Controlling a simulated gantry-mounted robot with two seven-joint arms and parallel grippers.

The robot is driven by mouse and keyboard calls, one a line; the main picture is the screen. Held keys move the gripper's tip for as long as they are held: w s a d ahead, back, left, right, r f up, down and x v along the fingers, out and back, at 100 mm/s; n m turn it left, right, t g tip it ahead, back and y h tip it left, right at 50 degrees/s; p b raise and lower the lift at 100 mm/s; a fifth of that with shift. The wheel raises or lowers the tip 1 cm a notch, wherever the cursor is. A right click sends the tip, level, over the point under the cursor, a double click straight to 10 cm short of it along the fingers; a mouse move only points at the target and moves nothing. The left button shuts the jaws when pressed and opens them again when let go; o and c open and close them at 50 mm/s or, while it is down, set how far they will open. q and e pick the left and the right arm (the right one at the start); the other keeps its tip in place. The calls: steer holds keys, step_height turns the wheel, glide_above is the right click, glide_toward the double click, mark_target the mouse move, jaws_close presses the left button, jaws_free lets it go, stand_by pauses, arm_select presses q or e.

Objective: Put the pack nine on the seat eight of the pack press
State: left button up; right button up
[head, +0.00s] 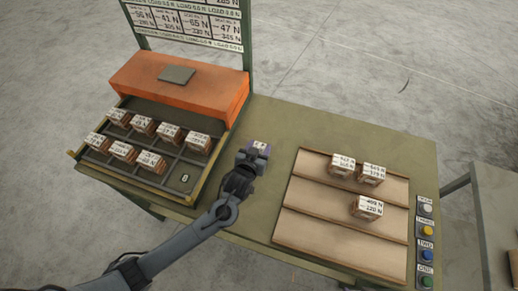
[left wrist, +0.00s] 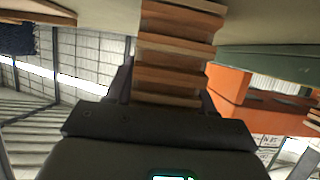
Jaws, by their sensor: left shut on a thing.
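My left gripper (head: 256,152) is shut on a layered wooden pack (left wrist: 176,55), which shows between the fingers in the left wrist view. In the head view the gripper is over the table between the pack press and the board on the right, and mostly hides the pack. I cannot read the held pack's number. The pack press (head: 185,88) is orange with a dark grid of seats in front. Seat eight (head: 184,178), at the near right corner, is bare and shows an 8. The other seats hold several labelled packs. My right gripper is not in view.
A stepped wooden board (head: 325,235) on the right of the table holds three labelled packs (head: 367,207). A column of coloured buttons (head: 426,243) stands at the table's right edge. A sign panel (head: 190,22) rises behind the press. The table (head: 340,125) is clear behind the board.

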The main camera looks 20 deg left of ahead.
arm_select(q)
steer(key=shift+f, duration=0.1)
steer(key=o, duration=1.1)
steer(key=shift+o, duration=0.2)
steer(key=shift+s+r, duration=0.2)
steer(key=s+g+p, duration=0.1)
steer(key=s+g, duration=0.1)
steer(key=s, duration=0.4)
steer(key=s+r+m+g+h, duration=0.1)
steer(key=s, duration=0.6)
steer(key=s+g+h+p, duration=0.1)
steer(key=s+g, duration=0.1)
steer(key=s, duration=0.5)
steer(key=shift+s+d+r+g+p, duration=0.15)
steer(key=shift+d+r+g+p, duration=0.05)
steer(key=shift+d+g+p, duration=0.1)
steer(key=o, duration=0.4)
steer(key=s+a+m+g, duration=0.1)
steer(key=s+a+g, duration=0.2)
steer(key=s, duration=0.7)
steer(key=shift+a+m+g+y, duration=0.35)
steer(key=shift+m+g+y, duration=0.05)
steer(key=shift+g, duration=0.2)
